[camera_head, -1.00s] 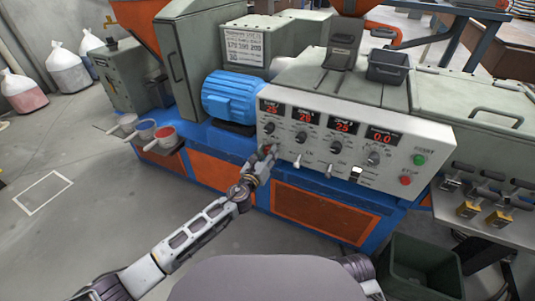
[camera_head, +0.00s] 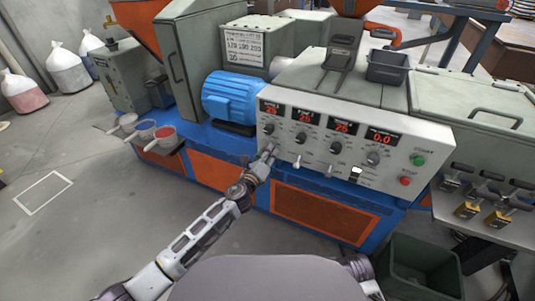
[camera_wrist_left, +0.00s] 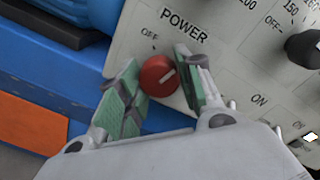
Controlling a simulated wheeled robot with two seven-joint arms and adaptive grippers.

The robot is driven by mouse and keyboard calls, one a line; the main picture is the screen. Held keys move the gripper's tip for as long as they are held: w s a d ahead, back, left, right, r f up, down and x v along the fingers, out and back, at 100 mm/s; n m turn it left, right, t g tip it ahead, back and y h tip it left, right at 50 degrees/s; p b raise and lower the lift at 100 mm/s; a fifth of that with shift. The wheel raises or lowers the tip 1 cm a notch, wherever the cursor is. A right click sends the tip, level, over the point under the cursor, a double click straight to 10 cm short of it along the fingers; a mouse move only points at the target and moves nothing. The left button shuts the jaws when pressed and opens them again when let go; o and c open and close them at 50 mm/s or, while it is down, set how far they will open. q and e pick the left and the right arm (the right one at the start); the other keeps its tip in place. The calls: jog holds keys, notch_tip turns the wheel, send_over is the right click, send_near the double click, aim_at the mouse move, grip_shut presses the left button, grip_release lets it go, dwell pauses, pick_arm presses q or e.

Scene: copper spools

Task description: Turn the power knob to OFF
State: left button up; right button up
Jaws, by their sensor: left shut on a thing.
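The red power knob (camera_wrist_left: 158,76) sits on the pale control panel below the printed word POWER, with an OFF mark at its upper left. Its white pointer line slants up and to the right in the left wrist view, away from the OFF mark. My left gripper (camera_wrist_left: 160,85) has its two green-padded fingers on either side of the knob and is shut on it. In the head view my left gripper (camera_head: 268,152) reaches the panel's lower left and hides most of the knob. My right gripper is not in view.
Black knobs (camera_head: 302,138) and red number displays (camera_head: 341,127) line the panel. A green button (camera_head: 418,160) and a red button (camera_head: 405,181) are at its right. Scoops (camera_head: 161,138) stand at the left, and a dark green bin (camera_head: 420,265) at lower right.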

pick_arm(q)
jog(key=shift+a+n+p, duration=0.1)
jog(key=shift+n+p, duration=2)
jog(key=shift+n, duration=4.1)
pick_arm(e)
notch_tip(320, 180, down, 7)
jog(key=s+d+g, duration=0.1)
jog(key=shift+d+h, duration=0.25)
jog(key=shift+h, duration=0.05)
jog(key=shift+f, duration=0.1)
pick_arm(q)
jog(key=o, duration=1)
jog(key=shift+o, duration=0.2)
jog(key=shift+s, duration=0.15)
jog(key=v, duration=1.1)
jog(key=shift+s+a, duration=0.25)
jog(key=shift+a, duration=0.15)
jog(key=shift+r, duration=0.15)
